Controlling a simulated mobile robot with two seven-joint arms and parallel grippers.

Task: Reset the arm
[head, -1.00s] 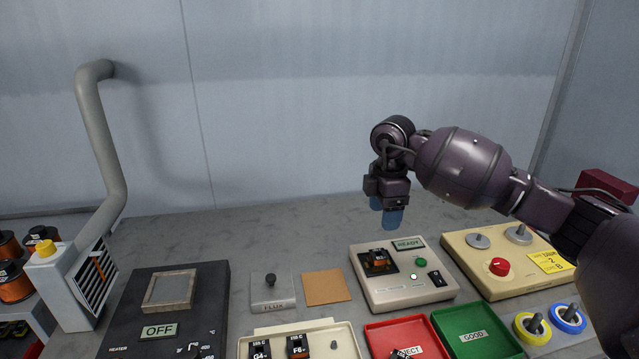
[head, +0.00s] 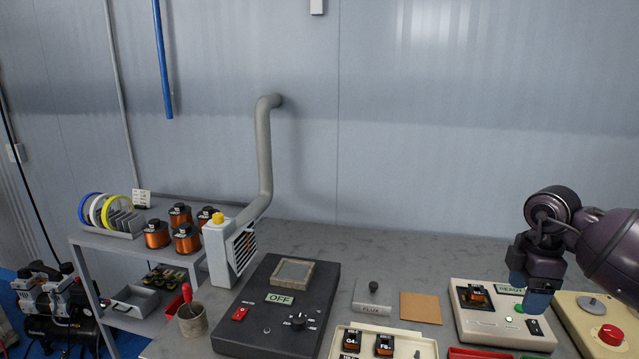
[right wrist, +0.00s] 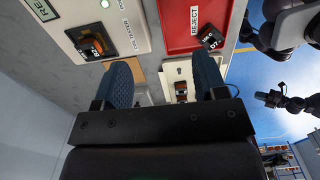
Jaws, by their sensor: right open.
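The tester's sign appears to read READY and is partly covered by the gripper. A coil (head: 474,294) sits in the tester's black socket. What looks like my left gripper (right wrist: 268,98) shows small and dark at the right of the right wrist view; its jaws are too small to judge.
The black heater (head: 262,335) reads OFF, beside the fume extractor (head: 218,255). A flux pot (head: 372,300) and tan pad (head: 420,308) lie left of the tester. A cream tray (head: 405,340) holds coils. The red reject tray (right wrist: 180,15) holds one coil.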

